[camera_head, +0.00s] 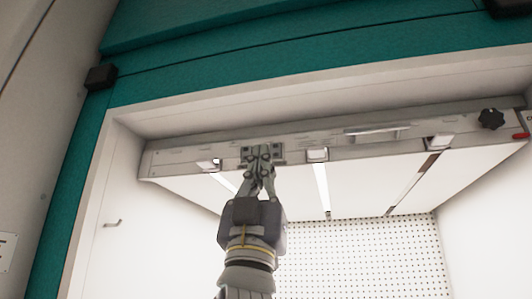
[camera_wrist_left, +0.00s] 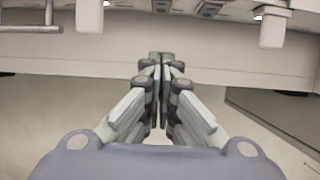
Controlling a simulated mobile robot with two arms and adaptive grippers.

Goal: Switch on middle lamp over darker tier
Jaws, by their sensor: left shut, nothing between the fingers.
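In the head view a lamp panel (camera_head: 380,147) spans the top of a white chamber tier. Under it run three narrow strips: a left strip (camera_head: 226,182) and a middle strip (camera_head: 322,185), both pale, and a right strip (camera_head: 414,180) that looks partly brown. Small pale blocks sit on the front rail, including a middle one (camera_head: 317,154). My left gripper (camera_head: 263,160) is shut and empty, raised at the rail left of this middle block. In the left wrist view its closed fingertips (camera_wrist_left: 162,60) point at a pale rail (camera_wrist_left: 220,55). Whether they touch it is unclear. My right gripper is out of view.
A teal frame (camera_head: 85,180) borders the opening. A black knob (camera_head: 490,118) and a red part (camera_head: 521,136) are at the rail's right end. A perforated back wall (camera_head: 360,255) closes the tier. A small hook (camera_head: 112,223) is on the left wall. The space below the lamps looks empty.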

